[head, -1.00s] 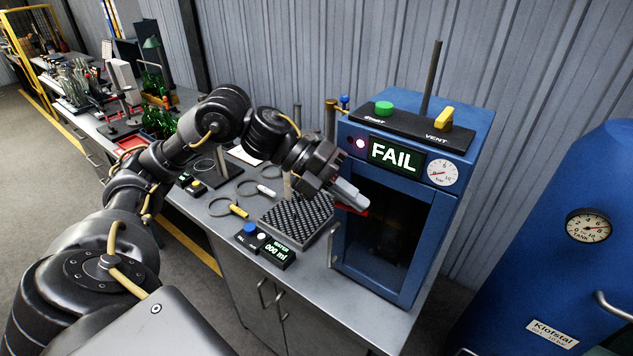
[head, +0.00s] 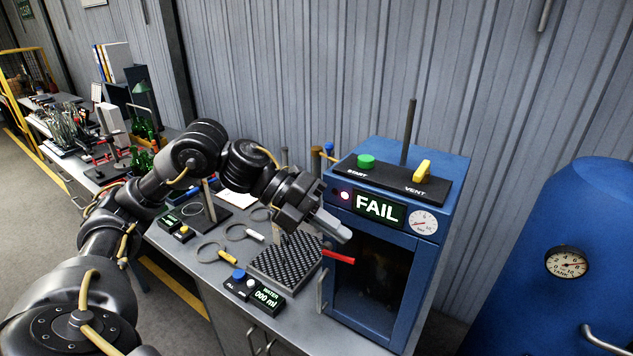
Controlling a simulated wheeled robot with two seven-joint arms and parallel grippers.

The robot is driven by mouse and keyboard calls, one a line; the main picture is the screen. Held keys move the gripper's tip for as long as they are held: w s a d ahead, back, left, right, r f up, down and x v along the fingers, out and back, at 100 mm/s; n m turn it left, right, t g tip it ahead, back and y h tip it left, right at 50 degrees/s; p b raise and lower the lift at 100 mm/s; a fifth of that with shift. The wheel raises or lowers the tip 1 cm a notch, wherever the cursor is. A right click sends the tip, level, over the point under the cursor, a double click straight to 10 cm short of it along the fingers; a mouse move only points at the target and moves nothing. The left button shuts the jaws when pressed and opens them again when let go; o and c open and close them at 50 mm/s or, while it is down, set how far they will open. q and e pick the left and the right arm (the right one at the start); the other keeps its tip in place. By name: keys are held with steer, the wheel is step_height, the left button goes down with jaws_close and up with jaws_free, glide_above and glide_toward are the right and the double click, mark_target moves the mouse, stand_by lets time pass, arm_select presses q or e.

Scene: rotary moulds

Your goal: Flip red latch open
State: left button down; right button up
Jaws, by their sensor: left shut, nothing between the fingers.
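The red latch (head: 339,257) is a short red bar at the upper left front edge of the blue chamber (head: 425,257). My left gripper (head: 342,235) is shut and empty. Its pale fingertips are just above the latch in the picture; I cannot tell whether they touch it. The chamber's dark glass door (head: 373,280) looks closed. Its display (head: 378,208) reads FAIL. My right gripper is not in view.
A green button (head: 366,161) and yellow vent switch (head: 422,170) sit on top. A blue tank (head: 560,225) stands right.

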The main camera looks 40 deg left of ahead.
arm_select(q)
step_height(320, 180, up, 9)
steer(key=s+a+b, duration=0.1)
steer(key=s, duration=0.1)
steer(key=shift+a, duration=0.2)
stand_by(0.4)
